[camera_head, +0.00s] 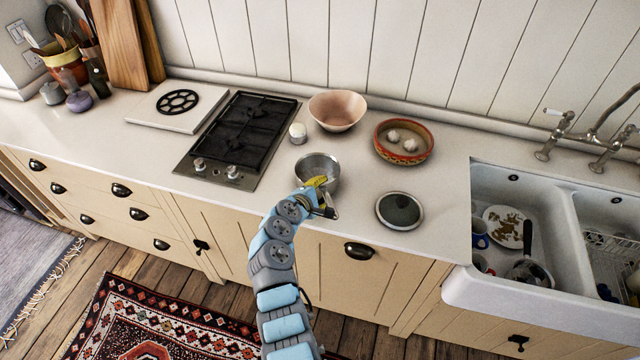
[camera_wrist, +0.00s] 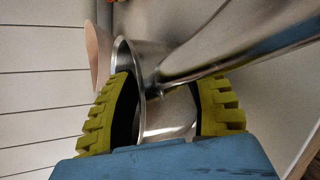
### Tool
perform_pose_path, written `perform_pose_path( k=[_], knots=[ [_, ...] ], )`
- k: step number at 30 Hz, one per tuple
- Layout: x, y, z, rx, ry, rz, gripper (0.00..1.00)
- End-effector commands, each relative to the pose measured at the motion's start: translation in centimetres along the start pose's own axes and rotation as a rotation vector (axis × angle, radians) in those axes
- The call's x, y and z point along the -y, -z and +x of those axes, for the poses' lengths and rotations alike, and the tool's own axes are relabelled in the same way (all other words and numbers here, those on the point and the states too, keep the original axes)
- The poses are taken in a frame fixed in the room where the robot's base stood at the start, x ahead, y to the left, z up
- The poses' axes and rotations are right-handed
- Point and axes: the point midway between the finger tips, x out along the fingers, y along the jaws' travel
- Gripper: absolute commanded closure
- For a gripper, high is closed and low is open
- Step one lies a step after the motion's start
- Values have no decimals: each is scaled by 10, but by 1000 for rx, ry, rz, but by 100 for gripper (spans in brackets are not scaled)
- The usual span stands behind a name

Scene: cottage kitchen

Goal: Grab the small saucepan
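The small saucepan (camera_head: 318,164) is a shiny metal pan standing on the worktop to the right of the hob. My gripper (camera_head: 322,183) is at its near side and covers part of it. In the wrist view the saucepan (camera_wrist: 172,118) shows between the two yellow-green fingers of my gripper (camera_wrist: 165,80). The fingers are spread wide apart, one on each side of the near part of the pan. The metal handle runs toward the upper right, passing over the right finger. I cannot tell whether either finger touches the pan.
A pink bowl (camera_head: 337,110) and a white candle-like jar (camera_head: 298,132) stand behind the saucepan. A round lid (camera_head: 399,210) and a red dish (camera_head: 403,141) holding white pieces are to the right. The hob (camera_head: 240,139) is left; the sink (camera_head: 522,183) is far right.

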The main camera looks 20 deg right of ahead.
Motion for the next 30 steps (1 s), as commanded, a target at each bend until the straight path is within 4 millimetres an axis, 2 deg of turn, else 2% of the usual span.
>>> perform_pose_path(
  k=[1,4,5,20,23,27,30],
  knots=[
    [0,0,0,0,0,0,68],
    [0,0,0,0,0,0,97],
    [0,0,0,0,0,0,100],
    [-2,-1,-1,0,0,1,100],
    [-9,-4,-5,0,-2,2,100],
    [-28,-14,-14,-2,-7,5,100],
    [-28,-19,-22,1,-2,2,100]
  ],
)
